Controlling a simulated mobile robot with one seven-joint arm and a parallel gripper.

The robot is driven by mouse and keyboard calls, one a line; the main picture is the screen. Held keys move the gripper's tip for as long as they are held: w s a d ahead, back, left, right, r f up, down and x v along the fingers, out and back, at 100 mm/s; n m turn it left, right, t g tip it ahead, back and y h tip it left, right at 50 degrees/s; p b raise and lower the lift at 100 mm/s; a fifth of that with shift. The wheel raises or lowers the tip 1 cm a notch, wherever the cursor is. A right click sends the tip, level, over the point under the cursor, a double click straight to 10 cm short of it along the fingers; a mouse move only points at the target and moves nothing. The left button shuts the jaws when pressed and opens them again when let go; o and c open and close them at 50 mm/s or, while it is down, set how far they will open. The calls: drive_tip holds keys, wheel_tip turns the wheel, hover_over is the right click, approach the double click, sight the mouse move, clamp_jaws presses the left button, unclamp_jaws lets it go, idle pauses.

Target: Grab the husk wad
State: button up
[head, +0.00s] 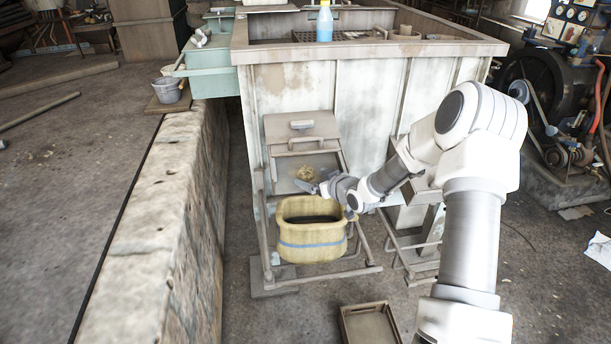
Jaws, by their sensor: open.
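The husk wad (305,172) appears as a small tan-brown clump on the sloping tray of the metal chute (322,160) at the front of the big pale tank. My gripper (306,187) reaches in from the right, with its tip just below the wad in the picture. The gripper is open, and nothing shows between its fingers. It is too small to tell whether the fingertips touch the wad. My wrist hides part of the chute's lower right side.
A yellow basket (310,251) with a blue stripe stands below the chute, directly under my gripper. The tank (365,100) rises behind. A stone wall (160,220) runs along the left. A wooden tray (370,325) lies on the floor in front.

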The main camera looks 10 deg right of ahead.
sight(310, 175)
drive_tip(key=x, duration=0.4)
drive_tip(key=shift+w+a+b, duration=0.1)
drive_tip(key=shift+w+b, duration=0.1)
drive_tip(key=shift+b, duration=0.2)
drive_tip(key=c, duration=1.4)
